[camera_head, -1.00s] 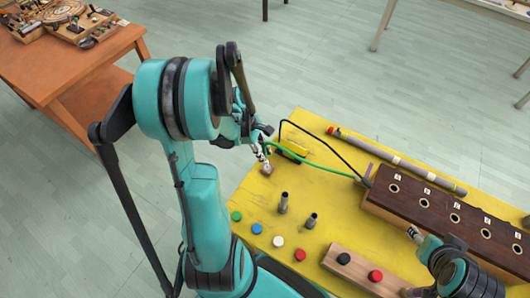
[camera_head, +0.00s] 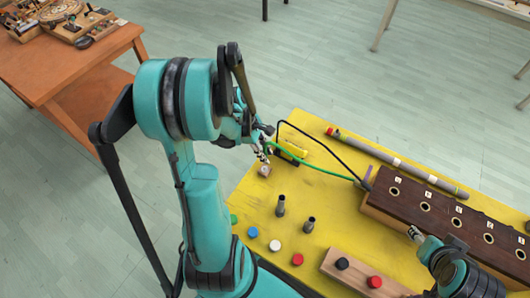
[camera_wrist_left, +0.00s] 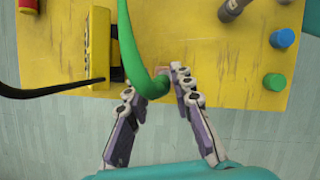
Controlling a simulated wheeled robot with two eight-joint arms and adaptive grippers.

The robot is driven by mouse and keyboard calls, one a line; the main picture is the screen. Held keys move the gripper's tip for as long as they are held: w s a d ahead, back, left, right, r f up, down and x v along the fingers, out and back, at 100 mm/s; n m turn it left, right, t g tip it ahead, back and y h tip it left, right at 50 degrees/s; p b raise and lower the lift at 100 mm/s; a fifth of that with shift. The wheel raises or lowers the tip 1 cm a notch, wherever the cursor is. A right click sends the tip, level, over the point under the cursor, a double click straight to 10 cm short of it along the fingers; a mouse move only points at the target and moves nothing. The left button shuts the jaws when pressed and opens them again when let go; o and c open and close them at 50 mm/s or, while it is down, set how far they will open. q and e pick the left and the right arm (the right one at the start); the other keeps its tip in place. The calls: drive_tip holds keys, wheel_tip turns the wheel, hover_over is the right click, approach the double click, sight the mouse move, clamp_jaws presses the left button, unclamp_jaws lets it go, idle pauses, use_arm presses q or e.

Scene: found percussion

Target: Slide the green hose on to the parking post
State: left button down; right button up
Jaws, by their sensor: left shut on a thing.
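My left gripper (camera_head: 264,153) is shut on the green hose (camera_head: 312,165) near its free end, over the far left part of the yellow table. In the left wrist view the hose (camera_wrist_left: 128,45) hangs between the two fingers, its end bent toward the fingertips. The hose runs right to the end of the dark-topped wooden box. A small tan block (camera_head: 264,170) sits just below the fingertips and is partly hidden; it may carry the parking post, but I cannot tell. My right gripper (camera_head: 415,235) is beside the box's front edge; its jaw opening is unclear.
A yellow box (camera_head: 293,148) with a black cable stands close to my left gripper. Two dark upright cylinders (camera_head: 280,206) (camera_head: 309,224), several coloured caps and a wooden strip (camera_head: 359,271) occupy the front. A long grey tube (camera_head: 400,163) lies along the back.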

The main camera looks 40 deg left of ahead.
use_arm(q)
drive_tip(key=shift+f+b, duration=1.75)
drive_tip(key=shift+f, duration=0.45)
drive_tip(key=shift+b, duration=0.3)
drive_tip(key=shift+f+b, duration=1.4)
drive_tip(key=shift+f, duration=0.05)
drive_tip(key=c, duration=1.2)
unclamp_jaws()
drive_tip(key=shift+r, duration=0.1)
drive_tip(key=v, duration=1.2)
